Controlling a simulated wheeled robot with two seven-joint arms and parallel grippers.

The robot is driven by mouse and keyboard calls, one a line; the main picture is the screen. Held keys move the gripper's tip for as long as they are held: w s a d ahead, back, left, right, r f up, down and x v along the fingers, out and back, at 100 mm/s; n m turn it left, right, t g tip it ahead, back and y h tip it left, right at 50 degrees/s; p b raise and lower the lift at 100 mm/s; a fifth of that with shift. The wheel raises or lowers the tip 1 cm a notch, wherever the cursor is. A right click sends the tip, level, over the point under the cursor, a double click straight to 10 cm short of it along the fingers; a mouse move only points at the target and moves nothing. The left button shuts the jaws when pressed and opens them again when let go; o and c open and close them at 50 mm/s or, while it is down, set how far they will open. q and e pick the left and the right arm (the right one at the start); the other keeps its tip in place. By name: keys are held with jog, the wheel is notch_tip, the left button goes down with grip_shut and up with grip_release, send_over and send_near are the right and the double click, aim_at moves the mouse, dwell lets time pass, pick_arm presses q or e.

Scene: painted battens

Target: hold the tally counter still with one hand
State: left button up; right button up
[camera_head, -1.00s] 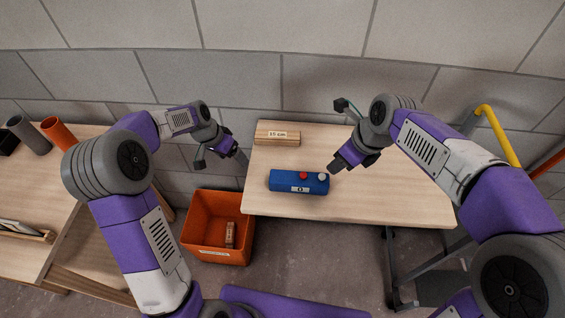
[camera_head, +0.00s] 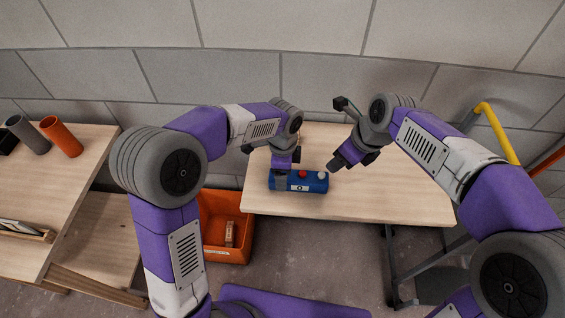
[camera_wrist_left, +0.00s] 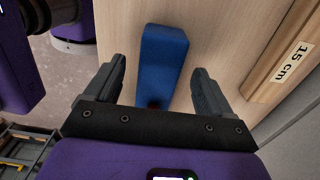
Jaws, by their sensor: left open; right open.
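The tally counter (camera_head: 312,187) is a blue block with a red button, a pale button and a small display on its front. It lies on the wooden table. In the left wrist view the blue counter (camera_wrist_left: 163,62) lies between the two open fingers of my left gripper (camera_wrist_left: 160,88), with a gap on each side. In the head view my left gripper (camera_head: 282,170) is at the counter's left end and partly covers it. My right gripper (camera_head: 334,163) is open and empty, just beyond the counter's right end, near the pale button.
A wooden block labelled 15 cm (camera_wrist_left: 290,65) lies behind the counter. An orange crate (camera_head: 232,250) with a small wooden piece inside stands on the floor left of the table. Another table (camera_head: 75,175) at left bears grey and orange tubes. The right part of the counter's table is clear.

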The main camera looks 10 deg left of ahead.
pick_arm(q)
jog(key=shift+f, duration=1.9)
jog(key=c, duration=1.1)
jog(key=shift+c, duration=0.2)
pick_arm(e)
grip_shut()
